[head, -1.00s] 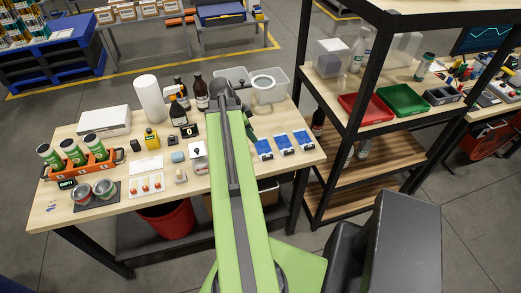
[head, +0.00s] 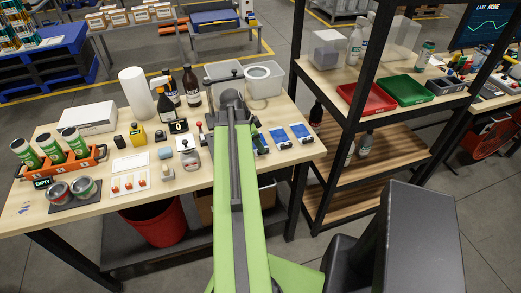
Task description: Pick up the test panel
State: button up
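Three small blue-and-white flat panels lie in a row on the right part of the workbench. The left one (head: 261,144) is partly covered by my arm, and the middle one (head: 280,138) and right one (head: 301,133) are clear. I cannot tell which is the test panel. My green arm reaches over the bench, and its dark end joint is left of the panels. A dark part of my gripper (head: 255,133) shows at the arm's right side, close to the left panel. Its fingertips are hidden, so its opening and any contact cannot be seen.
An orange can carrier (head: 62,165) and open cans (head: 84,188) stand at the bench's left. Brown bottles (head: 191,86), a paper roll (head: 136,93) and a clear bin (head: 264,83) stand behind. A black-framed shelf with red (head: 366,97) and green (head: 408,88) trays is right.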

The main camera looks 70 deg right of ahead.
jog(key=b+x, duration=0.2)
jog(key=x, duration=0.2)
jog(key=shift+w+b, duration=0.1)
jog(key=shift+b, duration=0.25)
jog(key=shift+r, duration=0.1)
grip_shut()
